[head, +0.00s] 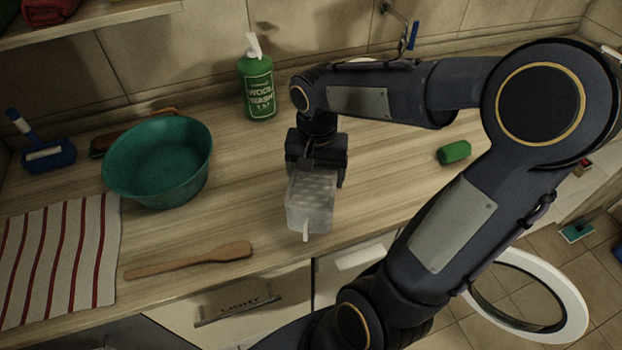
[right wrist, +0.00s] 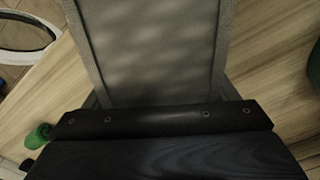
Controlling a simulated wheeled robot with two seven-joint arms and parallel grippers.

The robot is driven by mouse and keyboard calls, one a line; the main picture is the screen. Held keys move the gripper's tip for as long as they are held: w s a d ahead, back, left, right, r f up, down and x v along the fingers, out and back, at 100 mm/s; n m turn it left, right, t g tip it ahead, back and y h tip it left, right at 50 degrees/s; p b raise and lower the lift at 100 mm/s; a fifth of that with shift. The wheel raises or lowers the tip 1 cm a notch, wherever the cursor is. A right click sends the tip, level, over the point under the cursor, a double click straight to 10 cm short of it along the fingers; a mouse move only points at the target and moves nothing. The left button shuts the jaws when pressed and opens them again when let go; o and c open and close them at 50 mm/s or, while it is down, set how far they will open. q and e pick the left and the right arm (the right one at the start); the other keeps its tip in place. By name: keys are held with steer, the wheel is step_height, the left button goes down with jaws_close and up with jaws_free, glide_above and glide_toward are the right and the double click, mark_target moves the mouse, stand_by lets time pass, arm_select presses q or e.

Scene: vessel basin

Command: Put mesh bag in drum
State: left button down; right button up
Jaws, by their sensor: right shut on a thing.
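The mesh bag (head: 311,207) is a pale, see-through pouch with a light tab at its lower end. My right gripper (head: 316,168) is shut on its upper edge and holds it over the front part of the wooden counter. In the right wrist view the bag's mesh face (right wrist: 155,50) spreads out beyond my gripper's dark jaw (right wrist: 160,120). A round white door ring (head: 573,310) stands open at the lower right, below counter height. The drum itself is not visible; my right arm covers much of that area. My left gripper is not in view.
A teal basin (head: 160,165), a green wool wash bottle (head: 257,85) and a green cylinder (head: 454,152) stand on the counter (head: 235,200). A wooden spatula (head: 190,261) and a striped towel (head: 65,255) lie near its front edge. Tiled floor shows at the lower right.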

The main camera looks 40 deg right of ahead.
steer(key=w+f, duration=0.1)
steer(key=w+d+f, duration=0.1)
steer(key=f, duration=0.1)
steer(key=shift+w+f, duration=0.25)
steer(key=shift+w, duration=0.1)
steer(key=shift+w+f, duration=0.1)
steer(key=shift+f, duration=1.5)
steer(key=shift+f, duration=0.1)
steer(key=shift+f, duration=0.2)
steer(key=o, duration=1)
steer(key=shift+r, duration=0.15)
steer(key=shift+o, duration=0.2)
steer(key=shift+r, duration=0.1)
